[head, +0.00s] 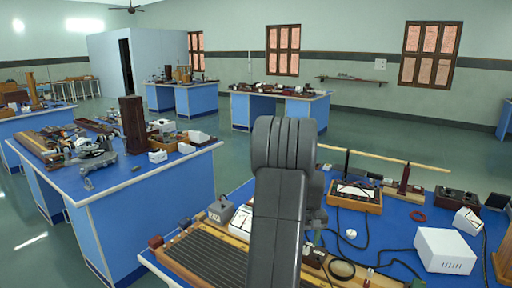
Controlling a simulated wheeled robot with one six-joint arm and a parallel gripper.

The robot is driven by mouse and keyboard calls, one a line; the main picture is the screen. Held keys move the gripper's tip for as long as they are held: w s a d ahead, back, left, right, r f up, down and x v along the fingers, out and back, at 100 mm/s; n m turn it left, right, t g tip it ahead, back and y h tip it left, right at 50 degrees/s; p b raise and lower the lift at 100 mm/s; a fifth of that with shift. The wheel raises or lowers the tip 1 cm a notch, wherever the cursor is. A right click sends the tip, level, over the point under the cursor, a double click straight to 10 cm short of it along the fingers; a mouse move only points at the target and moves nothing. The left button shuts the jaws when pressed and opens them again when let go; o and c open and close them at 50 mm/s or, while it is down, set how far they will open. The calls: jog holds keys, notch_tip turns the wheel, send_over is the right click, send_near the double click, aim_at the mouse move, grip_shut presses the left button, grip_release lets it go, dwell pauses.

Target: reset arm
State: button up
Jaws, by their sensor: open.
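My dark grey arm rises at the bottom middle of the head view, in front of the right-hand blue bench (238,196). Its upper link and rounded joint stand upright and hide part of that bench. More dark parts of my arm show just behind the link on its right side. My gripper's fingers cannot be made out; they are hidden behind the arm or out of frame.
The near bench holds a ribbed wooden board (205,262), a wooden-cased meter (355,195), a white box (445,250), a long wooden rod (385,157) and loose black cables. A cluttered blue bench (150,195) stands left. Green floor (235,160) lies open between benches.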

notch_tip(320, 180, down, 2)
jog(key=shift+f, duration=0.1)
jog(key=shift+m, duration=0.3)
jog(key=m+p, duration=0.1)
jog(key=m, duration=0.4)
jog(key=shift+m, duration=0.3)
jog(key=m+p, duration=0.1)
jog(key=m, duration=0.4)
jog(key=shift+m, duration=0.4)
jog(key=shift+r, duration=3.1)
